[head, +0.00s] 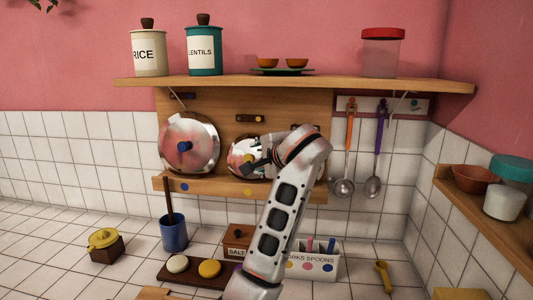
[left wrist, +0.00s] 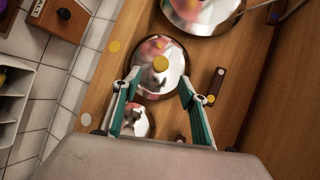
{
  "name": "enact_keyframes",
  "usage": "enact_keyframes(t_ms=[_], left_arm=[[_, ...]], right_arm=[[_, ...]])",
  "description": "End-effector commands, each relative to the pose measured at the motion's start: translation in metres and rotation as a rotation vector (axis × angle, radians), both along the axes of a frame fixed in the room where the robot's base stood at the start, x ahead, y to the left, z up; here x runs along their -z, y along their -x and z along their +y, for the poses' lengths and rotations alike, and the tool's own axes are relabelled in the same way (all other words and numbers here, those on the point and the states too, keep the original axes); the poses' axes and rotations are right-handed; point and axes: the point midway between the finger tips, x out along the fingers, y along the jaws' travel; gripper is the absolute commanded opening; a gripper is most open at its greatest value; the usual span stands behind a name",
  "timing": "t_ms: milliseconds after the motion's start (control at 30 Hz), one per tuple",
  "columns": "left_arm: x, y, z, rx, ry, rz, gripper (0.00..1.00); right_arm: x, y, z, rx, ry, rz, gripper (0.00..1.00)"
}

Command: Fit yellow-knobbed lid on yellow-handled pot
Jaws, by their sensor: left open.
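The yellow-knobbed lid (head: 236,151) stands upright on the wall rack, its shiny metal face outward and partly hidden by my gripper. My left gripper (head: 258,161) is in front of its right side. In the left wrist view the same lid (left wrist: 156,84) shows whole, its yellow knob (left wrist: 160,63) lying between the two fingertips of the open gripper (left wrist: 160,76). I see no yellow-handled pot in either view. My right gripper is not in view.
A larger blue-knobbed lid (head: 190,160) stands to the left on the rack ledge (head: 215,187). A smaller lid (left wrist: 134,121) is on the other side. The upper shelf (head: 345,84) overhangs. A blue cup (head: 174,235) and cutlery box (head: 323,262) stand below.

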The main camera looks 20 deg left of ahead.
Motion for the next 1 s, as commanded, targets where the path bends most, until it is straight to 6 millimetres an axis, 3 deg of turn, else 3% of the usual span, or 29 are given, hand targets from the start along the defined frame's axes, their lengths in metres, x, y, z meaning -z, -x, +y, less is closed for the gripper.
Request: enact_keyframes(t_ms=[600, 967, 1000], left_arm=[[0.027, -0.046, 0.048, -0.002, -0.002, 0.002, 0.43], [0.029, -0.050, 0.051, 0.000, 0.000, 0.000, 0.43], [0.029, -0.050, 0.051, 0.000, 0.000, 0.000, 0.37]], right_arm=[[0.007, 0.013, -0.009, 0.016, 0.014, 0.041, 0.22], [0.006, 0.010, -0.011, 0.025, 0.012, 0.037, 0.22], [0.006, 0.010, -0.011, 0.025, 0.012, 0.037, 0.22]])
